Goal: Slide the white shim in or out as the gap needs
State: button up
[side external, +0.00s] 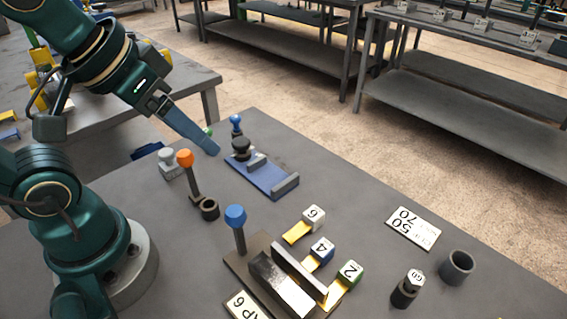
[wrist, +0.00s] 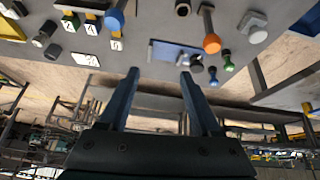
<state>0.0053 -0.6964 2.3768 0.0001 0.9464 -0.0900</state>
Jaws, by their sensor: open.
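The white shim (side external: 313,214), a white block marked 6 with a yellow tongue, sits beside the dark fixture. Its tongue points toward the fixture; I cannot tell whether it enters the gap. A blue shim marked 4 (side external: 323,248) and a green shim marked 2 (side external: 350,270) sit in the same row. A partly cut-off card ending in "P 6" (side external: 243,308) lies in front. My gripper (wrist: 160,75) is open and empty, away from the shims, above the table near the blue plate.
A blue plate fixture (side external: 262,178) with a black knob lies near my gripper. An orange-knobbed lever (side external: 185,158) stands closer to my base. A 50/70 card (side external: 413,228), a gauge marked GO (side external: 407,288) and a grey cup (side external: 457,267) stand at right.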

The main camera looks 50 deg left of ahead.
jog(key=w+d+r+g, duration=0.2)
jog(key=w+d, duration=0.1)
jog(key=w, duration=0.4)
jog(key=g, duration=0.3)
send_over(313, 212)
jog(key=shift+m, duration=0.3)
jog(key=f, duration=0.7)
jog(key=w+f, duration=0.1)
jog(key=f, duration=0.2)
jog(key=shift+a+f, duration=0.2)
jog(key=shift+a, duration=0.2)
jog(key=shift+g, duration=0.5)
jog(key=f, duration=0.5)
jog(key=s+d+f, duration=0.1)
jog(key=f, duration=0.2)
grip_shut()
